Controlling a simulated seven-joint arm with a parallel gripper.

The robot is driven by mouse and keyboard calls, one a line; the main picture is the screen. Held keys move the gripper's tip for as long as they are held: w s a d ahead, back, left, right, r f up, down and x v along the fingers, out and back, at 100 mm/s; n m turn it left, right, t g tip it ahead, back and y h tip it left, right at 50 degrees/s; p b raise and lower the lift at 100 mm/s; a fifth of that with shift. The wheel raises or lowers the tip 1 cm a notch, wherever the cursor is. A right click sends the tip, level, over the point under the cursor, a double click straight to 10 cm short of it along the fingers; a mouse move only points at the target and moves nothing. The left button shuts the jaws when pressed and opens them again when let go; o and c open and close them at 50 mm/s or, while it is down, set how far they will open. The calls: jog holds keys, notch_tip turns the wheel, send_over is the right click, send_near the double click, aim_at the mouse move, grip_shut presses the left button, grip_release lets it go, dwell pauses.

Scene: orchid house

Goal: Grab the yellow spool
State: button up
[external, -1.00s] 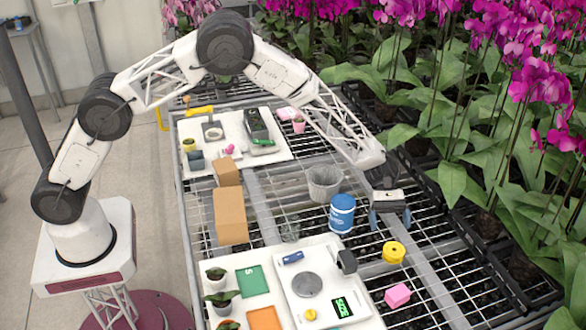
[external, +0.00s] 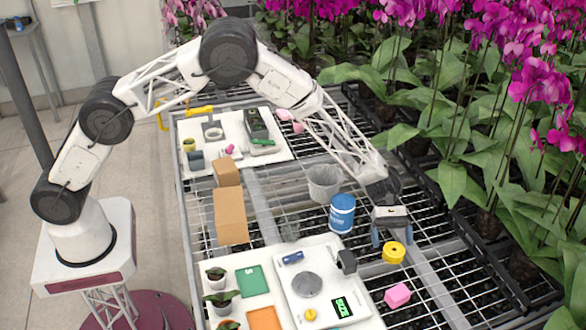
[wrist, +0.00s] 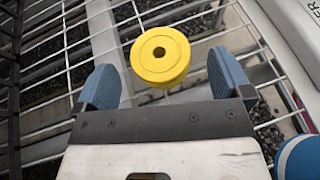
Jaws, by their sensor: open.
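The yellow spool (external: 394,252) sits on the wire-grid bench top, right of the blue-and-white tub. It also shows in the wrist view (wrist: 160,70), seen from above with a dark centre hole. My gripper (external: 393,240) is open and empty, just above and behind the spool in the external view. In the wrist view the two blue fingers (wrist: 158,88) stand apart, one to each side of the spool's near part, with the spool mostly beyond their tips. The fingers do not appear to touch it.
A pink block (external: 397,295) lies in front of the spool. The blue-and-white tub (external: 342,214) stands to the left, with a grey pot (external: 323,183) behind it. A white board (external: 262,262) with a scale lies at front left. Orchids in black trays line the right.

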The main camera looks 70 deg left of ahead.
aim_at(393, 252)
jog(key=shift+x, duration=1.1)
jog(key=shift+c, duration=0.2)
jog(key=c, duration=1)
